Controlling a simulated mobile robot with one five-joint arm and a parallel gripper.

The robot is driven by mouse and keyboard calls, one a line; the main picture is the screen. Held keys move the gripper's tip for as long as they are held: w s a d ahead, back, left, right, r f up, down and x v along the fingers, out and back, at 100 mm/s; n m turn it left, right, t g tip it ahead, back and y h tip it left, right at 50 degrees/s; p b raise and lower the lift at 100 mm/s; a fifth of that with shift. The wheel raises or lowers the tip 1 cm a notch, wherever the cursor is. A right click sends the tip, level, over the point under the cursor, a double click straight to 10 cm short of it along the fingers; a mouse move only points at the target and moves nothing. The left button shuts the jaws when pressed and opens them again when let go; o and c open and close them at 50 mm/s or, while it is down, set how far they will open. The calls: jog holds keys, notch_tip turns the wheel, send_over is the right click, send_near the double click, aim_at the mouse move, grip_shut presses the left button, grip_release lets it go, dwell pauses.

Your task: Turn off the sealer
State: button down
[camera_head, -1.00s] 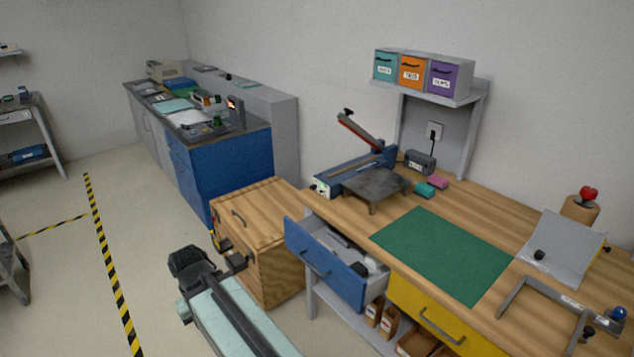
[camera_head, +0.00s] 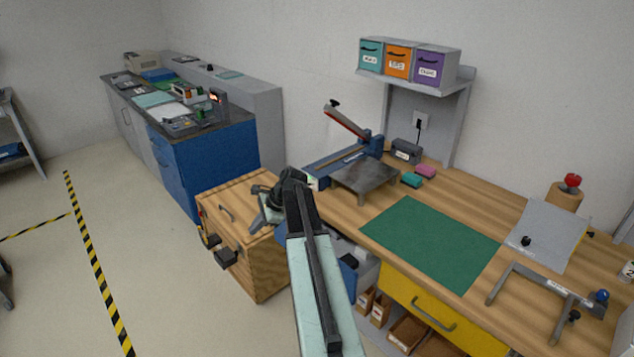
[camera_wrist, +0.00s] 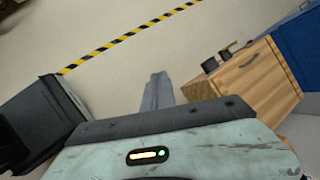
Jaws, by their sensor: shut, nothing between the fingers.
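The sealer (camera_head: 322,172) stands at the back left of the workbench. It has a blue base and a raised press arm (camera_head: 345,121) with a red strip and dark knob. A small pale panel at its left front end is partly hidden behind my arm; I cannot make out its switch or light. My gripper is in front of and left of the sealer, apart from it, over the wooden box. In the wrist view its grey fingers (camera_wrist: 157,82) are together, empty, and point towards the floor.
The wooden box (camera_head: 237,205) stands left of the bench; it also shows in the wrist view (camera_wrist: 250,90). A dark metal stand (camera_head: 365,178) is right of the sealer's base. A green mat (camera_head: 430,240) lies on the bench. The open blue drawer is mostly hidden by my arm.

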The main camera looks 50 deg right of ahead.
jog(key=s+d+r+m+t, duration=0.2)
jog(key=d+m, duration=0.3)
jog(key=d, duration=0.6)
jog(key=s+d+r+m+t+h, duration=0.1)
jog(key=s+d+r+m+t, duration=0.1)
jog(key=d+m, duration=0.4)
jog(key=s+d+r+m+t+h, duration=0.1)
jog(key=s+d+r+m, duration=0.3)
jog(key=d, duration=1.3)
jog(key=shift+s+r+m+t+p, duration=0.2)
jog(key=shift+s+m+t+p, duration=0.25)
jog(key=shift+m, duration=0.45)
jog(key=shift+s, duration=0.15)
jog(key=b+x, duration=0.7)
jog(key=x, duration=0.6)
jog(key=shift+s+d+f, duration=0.1)
jog(key=shift+d+f, duration=0.05)
jog(key=shift+w+f, duration=0.2)
jog(key=shift+w, duration=0.4)
